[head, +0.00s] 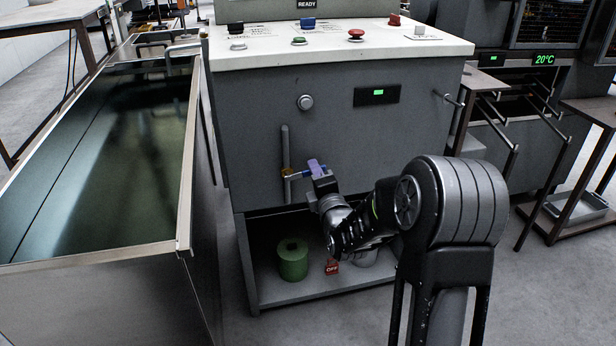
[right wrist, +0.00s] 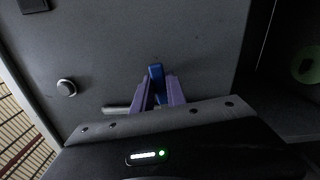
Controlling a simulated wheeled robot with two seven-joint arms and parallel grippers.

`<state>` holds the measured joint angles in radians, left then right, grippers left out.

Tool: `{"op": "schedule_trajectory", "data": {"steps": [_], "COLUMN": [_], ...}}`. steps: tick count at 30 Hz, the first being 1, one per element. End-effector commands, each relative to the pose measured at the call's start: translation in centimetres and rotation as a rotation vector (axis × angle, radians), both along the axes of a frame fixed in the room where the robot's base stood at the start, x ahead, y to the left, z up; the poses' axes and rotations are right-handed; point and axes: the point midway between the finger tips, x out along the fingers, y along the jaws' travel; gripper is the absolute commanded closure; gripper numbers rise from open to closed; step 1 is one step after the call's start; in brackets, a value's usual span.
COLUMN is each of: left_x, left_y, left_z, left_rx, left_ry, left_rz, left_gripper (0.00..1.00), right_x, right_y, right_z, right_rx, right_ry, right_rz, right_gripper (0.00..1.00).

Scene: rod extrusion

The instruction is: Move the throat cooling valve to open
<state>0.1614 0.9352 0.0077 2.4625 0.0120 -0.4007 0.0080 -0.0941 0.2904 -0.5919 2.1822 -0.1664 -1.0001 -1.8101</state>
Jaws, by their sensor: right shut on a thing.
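The throat cooling valve sits on a grey vertical pipe (head: 285,145) on the front of the grey cabinet. Its brass-coloured body (head: 290,173) shows left of my gripper in the head view. My right gripper (head: 315,167), with purple fingers, is at the valve and shut on its blue handle. In the right wrist view the blue handle (right wrist: 156,72) sticks up between the purple fingers of the gripper (right wrist: 157,92). The fingers hide part of the handle, so I cannot tell its exact angle to the pipe. My left gripper is not in view.
A long water trough (head: 187,170) stands left of the cabinet (head: 240,120). Buttons, including a red one (head: 356,34), are on the cabinet top. A green roll (head: 292,260) and a red OFF tag (head: 332,267) are on the lower shelf. A round knob (head: 305,102) is above the valve.

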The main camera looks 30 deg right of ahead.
Motion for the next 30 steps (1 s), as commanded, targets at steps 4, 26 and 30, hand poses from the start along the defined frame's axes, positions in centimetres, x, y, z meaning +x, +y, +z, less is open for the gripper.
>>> {"op": "schedule_trajectory", "data": {"steps": [4, 26, 30], "left_x": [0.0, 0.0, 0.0], "left_y": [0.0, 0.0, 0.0], "left_z": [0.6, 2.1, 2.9], "left_rx": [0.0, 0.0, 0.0], "left_ry": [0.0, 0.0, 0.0], "left_rz": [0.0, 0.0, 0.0], "left_gripper": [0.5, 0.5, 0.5], "right_x": [0.0, 0.1, 0.2], "right_y": [0.1, 0.4, 0.5], "right_z": [0.4, 1.3, 1.8], "right_rx": [-0.034, -0.176, -0.227], "right_ry": [0.012, 0.063, 0.08], "right_rz": [0.001, 0.001, 0.002], "right_gripper": [1.0, 1.0, 1.0]}}
